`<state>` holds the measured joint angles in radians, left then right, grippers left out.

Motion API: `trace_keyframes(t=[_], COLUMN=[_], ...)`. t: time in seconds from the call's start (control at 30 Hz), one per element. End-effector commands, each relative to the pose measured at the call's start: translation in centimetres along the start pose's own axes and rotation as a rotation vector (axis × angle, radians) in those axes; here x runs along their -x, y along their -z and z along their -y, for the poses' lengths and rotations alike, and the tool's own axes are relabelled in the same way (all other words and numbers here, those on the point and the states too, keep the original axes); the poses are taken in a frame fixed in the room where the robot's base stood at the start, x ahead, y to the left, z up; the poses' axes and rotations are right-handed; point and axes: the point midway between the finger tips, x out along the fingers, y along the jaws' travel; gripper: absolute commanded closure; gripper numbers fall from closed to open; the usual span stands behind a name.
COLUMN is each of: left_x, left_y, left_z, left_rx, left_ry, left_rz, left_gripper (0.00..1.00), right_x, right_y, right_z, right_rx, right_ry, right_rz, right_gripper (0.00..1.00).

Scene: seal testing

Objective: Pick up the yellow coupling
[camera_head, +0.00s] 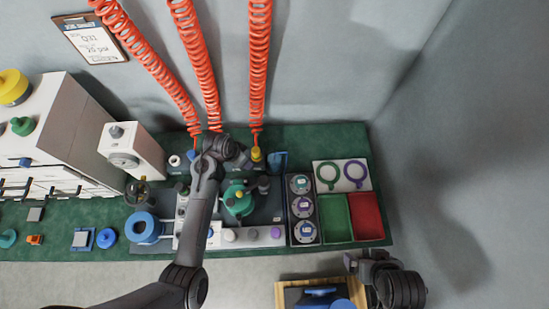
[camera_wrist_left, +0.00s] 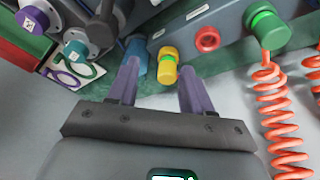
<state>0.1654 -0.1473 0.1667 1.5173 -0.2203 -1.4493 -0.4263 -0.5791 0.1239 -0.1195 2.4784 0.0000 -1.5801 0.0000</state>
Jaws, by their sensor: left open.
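The yellow coupling (camera_head: 256,154) sits at the back of the bench, near the lower end of the rightmost orange coiled hose. In the left wrist view the yellow coupling (camera_wrist_left: 168,66) shows between the two fingers, nearer the left one, against a grey block. My left gripper (camera_wrist_left: 160,90) is open and empty, its fingers on either side of the coupling in the picture; I see no contact. In the head view my left gripper (camera_head: 240,157) is partly hidden by its wrist. My right gripper (camera_head: 350,262) is at the lower right, far from the coupling; its fingers are unclear.
A blue part (camera_wrist_left: 136,55) stands close beside the left finger. Green and red trays (camera_head: 367,216) fill the bench's right end.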

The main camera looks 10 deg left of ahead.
Motion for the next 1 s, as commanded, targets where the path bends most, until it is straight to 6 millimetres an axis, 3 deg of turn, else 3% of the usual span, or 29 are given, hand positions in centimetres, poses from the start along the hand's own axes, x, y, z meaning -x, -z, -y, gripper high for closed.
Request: trace_keyframes(t=[0.03,0.2,0.3,0.6,1.0], left_x=[-1.1,-0.4,-0.6,-4.1,-7.1], left_y=[1.2,4.4,5.2,5.9,6.1], left_z=[0.6,1.4,1.7,1.9,1.9], left_rx=[0.001,-0.005,-0.008,-0.009,-0.010], left_ry=[0.007,0.024,0.030,0.034,0.033], left_rz=[-0.029,-0.091,-0.105,-0.110,-0.109], left_gripper=[0.50,0.50,0.50,0.50,0.50], right_x=[-2.1,-3.8,-4.3,-5.4,-6.5], right_y=[-0.7,-1.2,-1.4,-1.7,-2.1], right_z=[0.1,0.3,0.5,0.5,0.2], right_rx=[0.000,-0.002,-0.006,-0.008,0.004], right_ry=[0.001,0.004,0.009,0.008,-0.002], right_rz=[-0.001,-0.001,-0.001,-0.002,0.000], right_gripper=[0.00,0.00,0.00,0.00,0.00])
